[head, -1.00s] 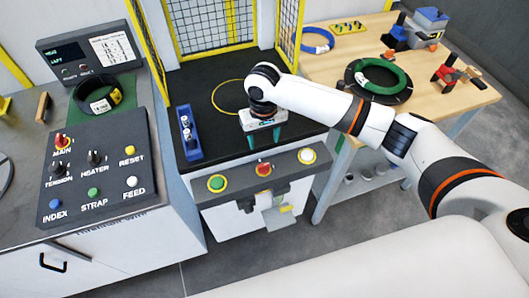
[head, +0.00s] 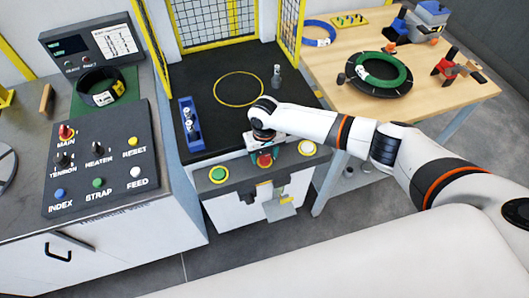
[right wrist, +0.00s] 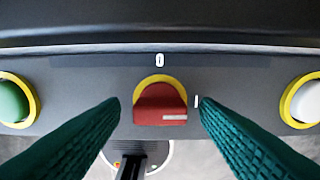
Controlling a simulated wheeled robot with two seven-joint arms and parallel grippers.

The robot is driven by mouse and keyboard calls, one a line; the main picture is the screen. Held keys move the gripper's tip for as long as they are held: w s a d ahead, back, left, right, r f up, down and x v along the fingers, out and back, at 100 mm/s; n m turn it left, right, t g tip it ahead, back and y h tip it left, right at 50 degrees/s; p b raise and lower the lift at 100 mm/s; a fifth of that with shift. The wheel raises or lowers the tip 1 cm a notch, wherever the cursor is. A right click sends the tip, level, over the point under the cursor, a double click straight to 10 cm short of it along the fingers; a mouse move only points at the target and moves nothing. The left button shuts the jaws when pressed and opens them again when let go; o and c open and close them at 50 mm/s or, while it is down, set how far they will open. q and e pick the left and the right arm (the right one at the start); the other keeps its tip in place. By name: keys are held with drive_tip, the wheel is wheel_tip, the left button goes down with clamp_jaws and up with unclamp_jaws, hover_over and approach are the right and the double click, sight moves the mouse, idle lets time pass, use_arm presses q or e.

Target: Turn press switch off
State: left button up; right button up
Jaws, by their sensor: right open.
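The press switch is a red rotary knob on a yellow ring in the middle of the press's front panel. In the head view the knob (head: 264,160) shows just below my right gripper (head: 261,154). In the right wrist view the knob (right wrist: 160,107) has a white line at its right side, toward the "I" mark (right wrist: 196,101); the "0" mark (right wrist: 160,60) is above it. My right gripper's green fingers are open, one on each side of the knob, with gaps between. Contact is not visible. My left gripper is not in view.
A green button (head: 218,174) and a white button (head: 307,147) flank the knob. The black press bed (head: 210,90) behind carries a blue rack (head: 190,126) and a grey cylinder (head: 276,76). A control console (head: 115,180) stands left, a wooden table (head: 345,45) right.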

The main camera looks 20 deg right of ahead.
drive_tip(key=shift+c, duration=0.6)
drive_tip(key=c, duration=0.9)
drive_tip(key=shift+o, duration=0.2)
drive_tip(key=shift+n, duration=0.3)
drive_tip(key=n+p, duration=0.1)
drive_tip(key=n, duration=0.2)
drive_tip(key=shift+r+n, duration=0.1)
drive_tip(key=shift+n, duration=0.2)
drive_tip(key=n+p, duration=0.1)
drive_tip(key=n, duration=0.3)
drive_tip(key=shift+n, duration=0.3)
drive_tip(key=n, duration=0.9)
